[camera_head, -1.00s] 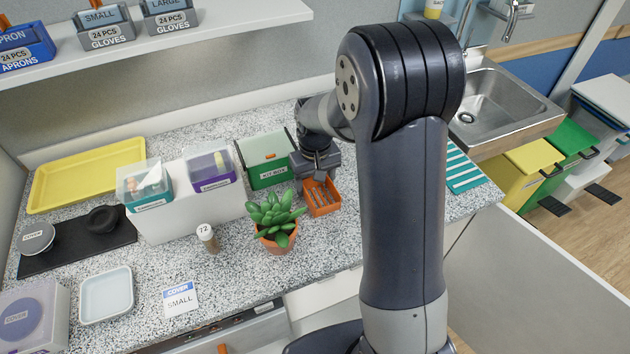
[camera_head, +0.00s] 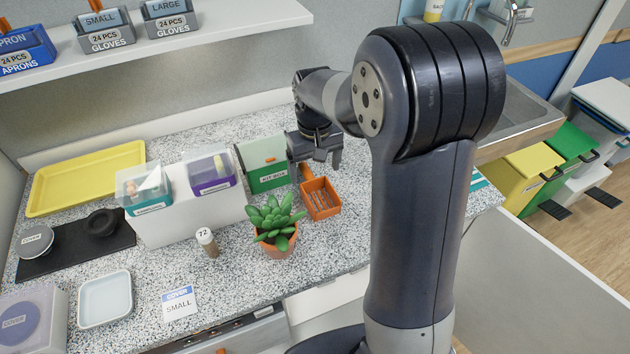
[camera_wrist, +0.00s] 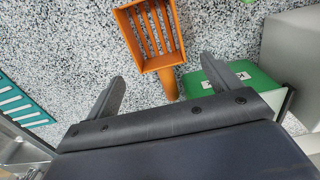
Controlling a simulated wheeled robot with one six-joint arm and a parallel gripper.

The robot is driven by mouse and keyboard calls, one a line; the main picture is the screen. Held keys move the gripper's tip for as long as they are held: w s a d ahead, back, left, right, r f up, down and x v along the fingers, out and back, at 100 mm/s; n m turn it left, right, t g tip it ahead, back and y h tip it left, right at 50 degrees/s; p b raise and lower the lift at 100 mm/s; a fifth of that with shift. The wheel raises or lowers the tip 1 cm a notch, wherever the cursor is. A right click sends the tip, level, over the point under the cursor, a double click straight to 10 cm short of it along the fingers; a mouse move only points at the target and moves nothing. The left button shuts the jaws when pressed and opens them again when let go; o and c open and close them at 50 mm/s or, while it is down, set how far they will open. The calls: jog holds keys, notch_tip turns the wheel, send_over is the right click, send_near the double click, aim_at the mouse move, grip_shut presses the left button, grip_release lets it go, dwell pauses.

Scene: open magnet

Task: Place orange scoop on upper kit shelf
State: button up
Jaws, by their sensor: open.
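The orange scoop (camera_head: 321,200) lies on the speckled counter, right of the potted plant. It has a slotted basket and a short handle; it also shows in the wrist view (camera_wrist: 150,38), handle toward my gripper. My gripper (camera_head: 321,160) is open and empty above the handle end. In the wrist view, the handle lies between the two spread fingers of my gripper (camera_wrist: 163,75), apparently below them. A white wall shelf (camera_head: 215,38) at the upper left carries glove and apron boxes; I cannot tell whether it is the kit shelf.
A green kit box (camera_head: 268,178) stands just left of my gripper. The potted plant (camera_head: 275,220) is close to the scoop. A white riser (camera_head: 185,215) holds two clear-topped bins. A yellow tray (camera_head: 85,178) lies at the back left; a sink (camera_head: 520,120) is at the right.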

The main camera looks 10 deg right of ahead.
notch_tip(320, 180, up, 4)
jog(key=r, duration=0.1)
send_over(315, 195)
jog(key=shift+f, duration=0.25)
jog(key=shift+o, duration=0.4)
jog(key=shift+r, duration=0.4)
jog(key=f+p, duration=0.1)
jog(key=f, duration=0.2)
jog(key=f+p, duration=0.1)
jog(key=f, duration=0.2)
jog(key=shift+w+f, duration=0.2)
jog(key=shift+f, duration=0.2)
jog(key=shift+s+f+p, duration=0.2)
jog(key=shift+f+p, duration=0.7)
jog(key=shift+f, duration=1.8)
jog(key=c, duration=1.2)
jog(key=shift+o, duration=0.2)
jog(key=shift+r, duration=0.1)
